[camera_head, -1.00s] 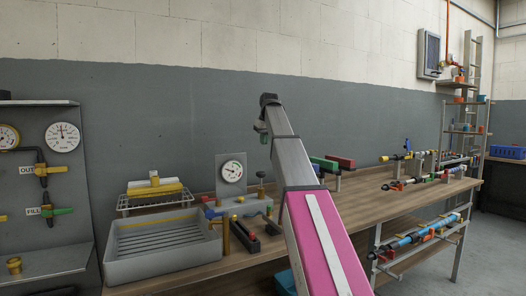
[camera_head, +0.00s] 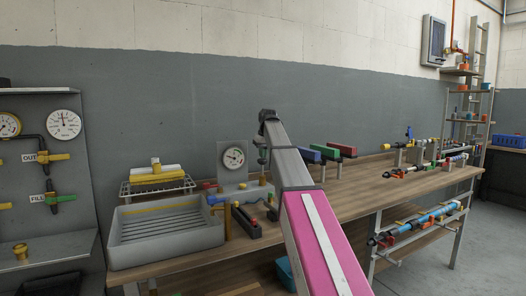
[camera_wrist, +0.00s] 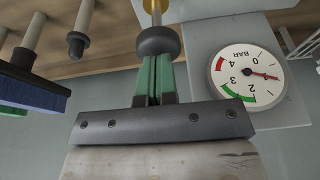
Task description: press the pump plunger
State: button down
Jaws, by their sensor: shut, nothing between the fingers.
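The pump is a grey block (camera_head: 243,193) on the bench with a round white gauge (camera_head: 233,157) on a plate behind it. The gauge also shows upside down in the wrist view (camera_wrist: 247,76). The plunger's black round knob (camera_wrist: 159,41) sits on a thin rod above a yellow collar. My gripper (camera_wrist: 153,62) is shut, its green fingers pointing at the knob, right above its top. I cannot tell whether the fingertips touch it. In the head view, my gripper (camera_head: 263,158) is over the right part of the pump, and the knob is largely hidden there.
A grey tray (camera_head: 118,258) stands left of the pump, with a wire rack (camera_head: 128,188) behind it. Blue, green and red bars (camera_head: 342,150) stand on posts to the right.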

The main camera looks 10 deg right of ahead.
jog(key=shift+f, duration=2.3)
jog(key=shift+r, duration=0.55)
jog(key=a+v, duration=0.1)
jog(key=v, duration=1.2)
jog(key=shift+w+d, duration=0.35)
jog(key=shift+d, duration=0.05)
jog(key=shift+r, duration=0.1)
notch_tip(320, 180, up, 5)
send_over(263, 160)
jog(key=s+d, duration=0.1)
jog(key=shift+s+d+f, duration=0.1)
jog(key=shift+f, duration=0.15)
